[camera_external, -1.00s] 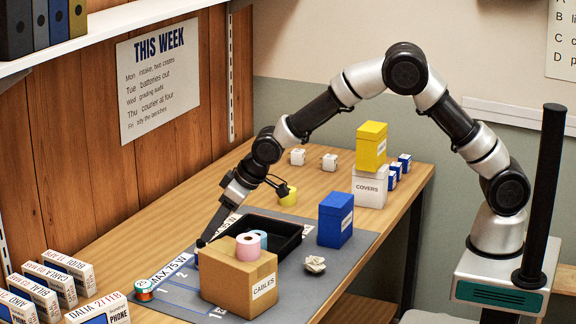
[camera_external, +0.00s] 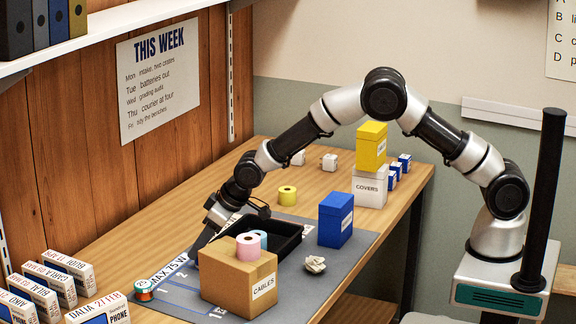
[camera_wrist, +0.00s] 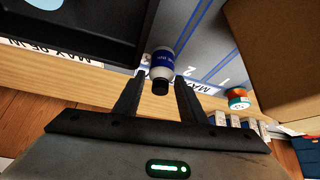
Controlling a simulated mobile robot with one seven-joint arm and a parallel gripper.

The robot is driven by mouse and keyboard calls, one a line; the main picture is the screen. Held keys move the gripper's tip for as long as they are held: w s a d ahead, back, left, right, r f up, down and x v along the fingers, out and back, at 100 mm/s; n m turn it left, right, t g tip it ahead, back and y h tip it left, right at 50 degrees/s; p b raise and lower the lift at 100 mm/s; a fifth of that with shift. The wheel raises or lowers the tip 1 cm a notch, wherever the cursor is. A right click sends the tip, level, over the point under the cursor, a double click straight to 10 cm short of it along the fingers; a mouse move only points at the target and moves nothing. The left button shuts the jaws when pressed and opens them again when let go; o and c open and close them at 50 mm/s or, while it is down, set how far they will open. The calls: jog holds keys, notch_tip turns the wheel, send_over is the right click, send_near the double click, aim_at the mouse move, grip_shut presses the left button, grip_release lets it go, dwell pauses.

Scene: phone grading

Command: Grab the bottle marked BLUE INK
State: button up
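In the wrist view, a small white bottle with a blue label and a dark cap (camera_wrist: 162,66) is on the grey mat, beside the black tray. Its label print is too small to read fully. My gripper (camera_wrist: 160,84) is open, one finger on each side of the bottle's near end. Whether the fingers touch it I cannot tell. In the external view, my gripper (camera_external: 193,250) is low at the mat's left side, behind the cardboard box, and the bottle cannot be made out there.
The cardboard CABLES box (camera_external: 238,284) stands close to my gripper, with a pink roll (camera_external: 248,246) showing above it. The black tray (camera_external: 283,240) is right behind. A blue box (camera_external: 336,219), crumpled paper (camera_external: 315,264) and a wire spool (camera_external: 144,290) are nearby.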

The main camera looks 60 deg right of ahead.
jog(key=c, duration=0.7)
jog(key=shift+r, duration=0.1)
